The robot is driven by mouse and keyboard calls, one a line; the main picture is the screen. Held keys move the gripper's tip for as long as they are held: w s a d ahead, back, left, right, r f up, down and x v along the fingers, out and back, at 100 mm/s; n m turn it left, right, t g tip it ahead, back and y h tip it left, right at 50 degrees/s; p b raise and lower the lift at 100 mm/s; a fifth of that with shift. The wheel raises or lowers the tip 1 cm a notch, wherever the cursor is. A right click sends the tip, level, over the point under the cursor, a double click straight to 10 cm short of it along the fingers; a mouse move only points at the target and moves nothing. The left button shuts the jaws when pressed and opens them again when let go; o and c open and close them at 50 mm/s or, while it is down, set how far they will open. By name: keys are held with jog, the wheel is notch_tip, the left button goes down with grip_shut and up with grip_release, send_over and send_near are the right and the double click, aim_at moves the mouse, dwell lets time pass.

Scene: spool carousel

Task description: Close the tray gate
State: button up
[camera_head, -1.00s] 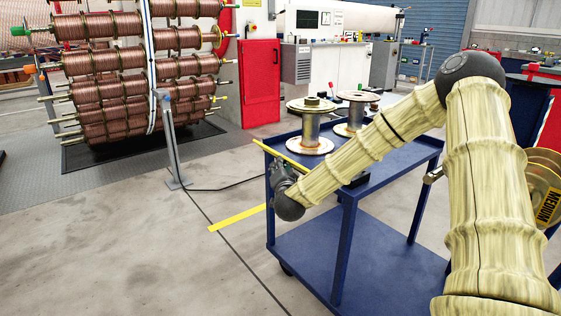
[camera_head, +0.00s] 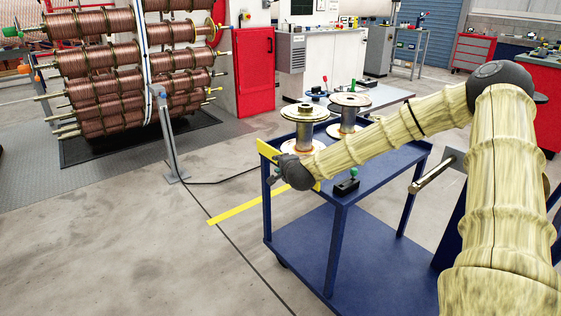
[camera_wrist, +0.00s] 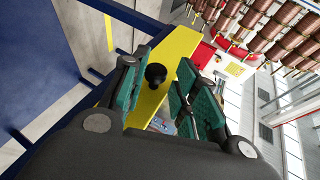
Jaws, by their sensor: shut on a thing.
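The tray gate (camera_head: 266,151) is a yellow plate along the left edge of the blue cart's top tray (camera_head: 385,172). It stands up from the edge, and my arm's end hides part of it. In the wrist view the yellow gate (camera_wrist: 174,62) runs between my fingers, with a round black knob (camera_wrist: 155,74) on its face. My gripper (camera_wrist: 158,88) has its teal-padded fingers on either side of the knob area, shut on the gate. In the head view my gripper (camera_head: 279,172) is at the gate's outer side, mostly hidden. Whether the gate is latched cannot be told.
Two metal spools, a near one (camera_head: 303,130) and a far one (camera_head: 349,113), stand on the tray. A small black block with a green knob (camera_head: 346,184) sits at the near edge.

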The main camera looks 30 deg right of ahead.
jog(key=shift+s+d+f, duration=0.2)
jog(key=shift+s+f, duration=0.05)
jog(key=shift+f, duration=0.25)
jog(key=o, duration=0.8)
jog(key=shift+w+r, duration=0.1)
jog(key=shift+w, duration=0.05)
jog(key=shift+w+r, duration=0.1)
jog(key=shift+r, duration=0.15)
jog(key=shift+v, duration=5.95)
jog(key=shift+d+r, duration=0.1)
